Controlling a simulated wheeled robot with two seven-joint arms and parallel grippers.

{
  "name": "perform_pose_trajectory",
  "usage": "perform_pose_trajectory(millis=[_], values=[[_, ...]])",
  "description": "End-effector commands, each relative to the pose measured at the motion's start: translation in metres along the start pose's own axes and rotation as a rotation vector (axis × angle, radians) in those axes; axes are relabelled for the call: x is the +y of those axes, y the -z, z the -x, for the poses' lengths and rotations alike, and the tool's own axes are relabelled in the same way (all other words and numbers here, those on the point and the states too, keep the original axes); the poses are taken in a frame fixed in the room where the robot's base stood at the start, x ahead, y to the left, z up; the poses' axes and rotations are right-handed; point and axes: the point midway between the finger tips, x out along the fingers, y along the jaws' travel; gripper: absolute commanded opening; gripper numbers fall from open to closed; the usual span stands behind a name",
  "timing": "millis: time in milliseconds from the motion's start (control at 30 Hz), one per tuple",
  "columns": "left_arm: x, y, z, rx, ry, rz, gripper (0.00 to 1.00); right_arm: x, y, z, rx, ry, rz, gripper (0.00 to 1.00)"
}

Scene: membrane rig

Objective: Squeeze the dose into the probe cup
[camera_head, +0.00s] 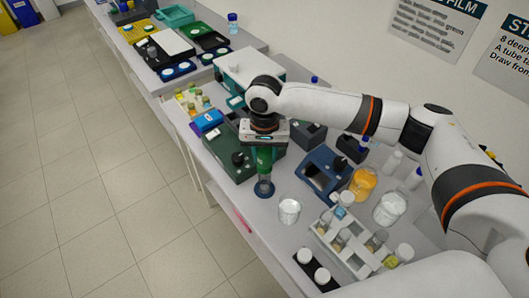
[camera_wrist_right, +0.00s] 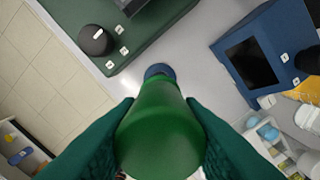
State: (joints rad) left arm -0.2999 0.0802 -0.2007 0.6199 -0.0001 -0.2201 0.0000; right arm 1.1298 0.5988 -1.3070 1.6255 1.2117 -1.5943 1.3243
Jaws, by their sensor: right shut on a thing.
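My right gripper (camera_head: 264,146) is shut on a green bulb-like squeeze bottle (camera_head: 264,160). In the right wrist view the gripper (camera_wrist_right: 161,108) has one dark green finger on each side of the bottle (camera_wrist_right: 160,140). Directly below it, in the head view, a small clear vessel, apparently the probe cup (camera_head: 264,187), stands on a round blue base near the bench's front edge. In the wrist view only a bit of the blue base (camera_wrist_right: 159,70) shows past the bottle. I cannot tell whether the bottle touches the cup. My left gripper is not in view.
A dark green instrument (camera_head: 229,160) with a black knob stands just left of the cup. A blue device (camera_head: 326,173) with a dark screen is to the right. A beaker (camera_head: 289,210), an orange-filled beaker (camera_head: 363,181) and a white rack (camera_head: 345,246) with vials crowd the right side.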

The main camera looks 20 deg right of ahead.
Motion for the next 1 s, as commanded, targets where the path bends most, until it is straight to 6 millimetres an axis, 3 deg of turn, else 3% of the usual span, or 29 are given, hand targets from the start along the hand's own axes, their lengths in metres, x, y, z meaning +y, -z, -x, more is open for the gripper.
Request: perform_pose_trajectory(millis=[33,500,767,1000], values=[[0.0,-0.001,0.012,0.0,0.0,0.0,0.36,0.0,0.0,0.011,0.001,0.0,0.0,0.06],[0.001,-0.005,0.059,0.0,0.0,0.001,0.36,0.0,0.0,0.048,0.001,0.0,0.001,0.06],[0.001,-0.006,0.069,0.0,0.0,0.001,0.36,0.0,0.0,0.071,0.0,-0.001,0.001,0.06],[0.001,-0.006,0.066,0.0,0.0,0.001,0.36,0.0,0.0,0.089,-0.002,-0.001,0.0,0.06]])
